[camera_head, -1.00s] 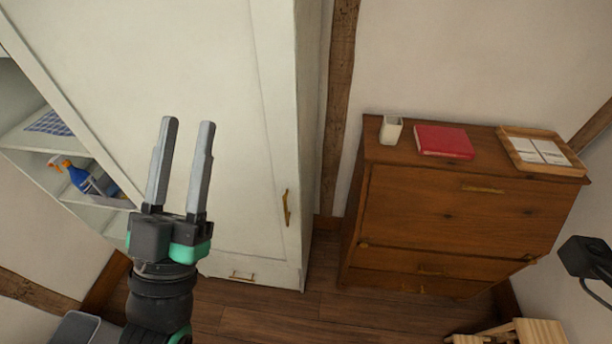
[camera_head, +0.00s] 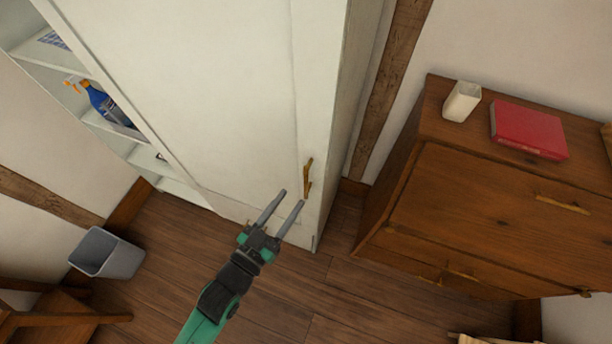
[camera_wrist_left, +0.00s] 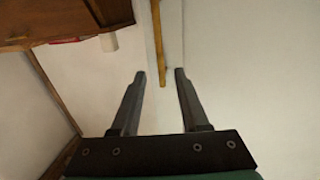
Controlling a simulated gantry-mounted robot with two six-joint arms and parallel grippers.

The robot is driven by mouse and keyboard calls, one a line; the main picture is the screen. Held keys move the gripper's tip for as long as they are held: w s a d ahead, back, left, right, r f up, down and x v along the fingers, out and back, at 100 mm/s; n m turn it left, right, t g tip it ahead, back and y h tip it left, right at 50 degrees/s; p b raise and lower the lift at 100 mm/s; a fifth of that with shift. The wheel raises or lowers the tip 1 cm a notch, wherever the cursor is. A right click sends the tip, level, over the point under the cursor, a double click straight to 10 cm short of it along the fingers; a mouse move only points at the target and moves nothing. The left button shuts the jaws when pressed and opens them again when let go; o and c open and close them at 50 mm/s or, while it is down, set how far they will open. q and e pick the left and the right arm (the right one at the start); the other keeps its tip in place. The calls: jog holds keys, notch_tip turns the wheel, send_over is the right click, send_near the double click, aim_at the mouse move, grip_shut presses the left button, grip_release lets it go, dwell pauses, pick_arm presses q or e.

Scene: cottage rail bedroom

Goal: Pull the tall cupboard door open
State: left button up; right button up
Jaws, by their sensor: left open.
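The tall white cupboard (camera_head: 215,100) stands at the upper left of the head view, its door shut. A vertical brass handle (camera_head: 307,178) is near the door's right edge. My left gripper (camera_head: 292,198) is open and empty, its fingertips just below and left of the handle in the head view. In the left wrist view, the handle (camera_wrist_left: 158,42) comes down from the top edge, and its end shows between the two open fingertips (camera_wrist_left: 160,73). The fingers are not closed on it; I cannot tell how far apart they are in depth. My right gripper is not in view.
A wooden chest (camera_head: 445,200) stands right of the cupboard, with a white cup (camera_head: 462,101) and a red book (camera_head: 528,130) on top. Open shelves (camera_head: 95,118) with a spray bottle (camera_head: 107,104) are at left. A grey bin (camera_head: 107,254) stands on the wooden floor.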

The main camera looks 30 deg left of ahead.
aim_at(306, 179)
pick_arm(q)
jog(key=w, duration=0.8)
jog(key=shift+d, duration=0.35)
grip_shut()
dwell(0.8)
